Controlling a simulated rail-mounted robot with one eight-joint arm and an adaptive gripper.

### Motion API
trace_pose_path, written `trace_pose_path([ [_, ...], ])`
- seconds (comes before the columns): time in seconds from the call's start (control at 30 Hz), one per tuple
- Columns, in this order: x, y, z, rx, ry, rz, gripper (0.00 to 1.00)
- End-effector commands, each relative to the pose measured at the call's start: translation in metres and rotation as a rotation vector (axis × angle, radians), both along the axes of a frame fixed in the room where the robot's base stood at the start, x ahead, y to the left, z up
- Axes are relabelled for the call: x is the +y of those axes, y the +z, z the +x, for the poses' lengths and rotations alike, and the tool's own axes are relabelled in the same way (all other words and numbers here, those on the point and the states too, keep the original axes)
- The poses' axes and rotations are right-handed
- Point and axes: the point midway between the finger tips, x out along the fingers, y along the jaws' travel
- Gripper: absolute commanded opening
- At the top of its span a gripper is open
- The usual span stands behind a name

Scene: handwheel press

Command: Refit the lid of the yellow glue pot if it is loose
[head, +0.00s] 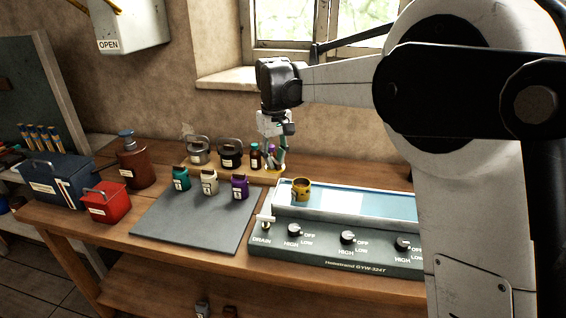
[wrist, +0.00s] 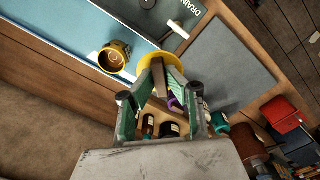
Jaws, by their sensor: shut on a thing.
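The yellow glue pot (head: 301,189) stands upright at the left end of the blue-topped bath unit. In the wrist view the pot (wrist: 114,57) is open at the top, with brown showing inside. My gripper (head: 275,163) points down, left of the pot and a little behind it. It is shut on the yellow lid (head: 274,169). In the wrist view the lid (wrist: 157,58) sits at the fingertips, apart from the pot. The fingers hide part of the lid.
The bath unit (head: 345,255) has knobs along its front and a drain tap at its left. Teal, cream and purple pots (head: 209,184) stand on the grey mat (head: 190,225). Behind are two lidded kettles and small bottles (head: 256,156). A red box (head: 105,203) is at left.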

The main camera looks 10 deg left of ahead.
Motion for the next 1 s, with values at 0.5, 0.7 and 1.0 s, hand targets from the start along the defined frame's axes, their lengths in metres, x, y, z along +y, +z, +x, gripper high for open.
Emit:
trace_pose_path([
  [0.5, -0.064, -0.022, 0.072, 0.0, -0.004, 0.0, 0.0],
  [0.7, -0.075, -0.031, 0.081, -0.001, -0.002, -0.001, 0.0],
  [1.0, -0.076, -0.045, 0.082, -0.001, -0.001, -0.001, 0.0],
])
